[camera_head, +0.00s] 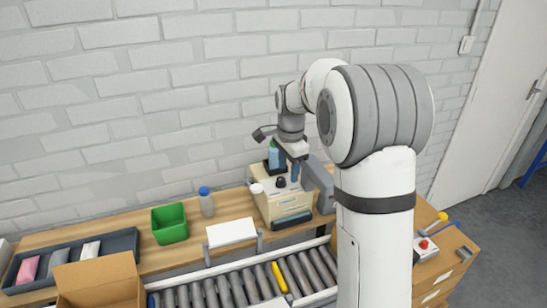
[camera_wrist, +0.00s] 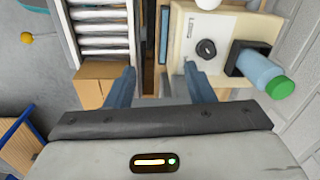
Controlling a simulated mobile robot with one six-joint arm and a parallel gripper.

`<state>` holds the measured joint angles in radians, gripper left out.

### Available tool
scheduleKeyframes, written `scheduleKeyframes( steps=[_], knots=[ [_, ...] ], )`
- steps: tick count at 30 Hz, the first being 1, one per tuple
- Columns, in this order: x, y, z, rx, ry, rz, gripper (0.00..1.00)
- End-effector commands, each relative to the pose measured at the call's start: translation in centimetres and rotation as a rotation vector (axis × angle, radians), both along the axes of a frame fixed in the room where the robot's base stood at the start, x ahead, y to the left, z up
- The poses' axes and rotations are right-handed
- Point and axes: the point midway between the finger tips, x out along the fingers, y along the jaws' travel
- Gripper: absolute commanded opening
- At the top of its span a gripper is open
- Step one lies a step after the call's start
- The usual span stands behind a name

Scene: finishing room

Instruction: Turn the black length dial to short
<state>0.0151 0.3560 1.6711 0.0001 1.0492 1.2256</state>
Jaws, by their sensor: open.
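The black length dial (camera_head: 281,182) is a small round knob on top of a beige machine (camera_head: 290,203). In the wrist view the dial (camera_wrist: 206,49) shows whole on the machine's pale top (camera_wrist: 195,28), beside some lettering too small to read. My gripper (camera_wrist: 162,80) is open and empty, its two blue-grey fingers wide apart. In the wrist view the dial lies beyond the tip of the right finger, outside the gap. In the head view my gripper (camera_head: 299,182) hangs close to the machine, just right of the dial; the arm hides part of the machine's right side.
A blue bottle with a green cap (camera_wrist: 265,75) stands in a black holder (camera_wrist: 237,56) close to the dial. A white round part (camera_head: 256,188) is at the machine's left. A roller conveyor (camera_head: 235,288) runs in front. A green bin (camera_head: 169,223) stands left on the bench.

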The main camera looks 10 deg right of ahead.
Motion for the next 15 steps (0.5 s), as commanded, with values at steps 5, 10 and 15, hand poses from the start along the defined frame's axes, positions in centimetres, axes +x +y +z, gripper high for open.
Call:
scheduleKeyframes(
  steps=[5, 10, 15],
  knots=[
    [6.1, 0.0, -0.9, 0.013, 0.041, -0.288, 0.49],
    [9.1, 0.0, -2.4, 0.017, 0.06, -0.463, 0.49],
    [10.0, 0.1, -3.5, 0.017, 0.065, -0.526, 0.49]
  ],
)
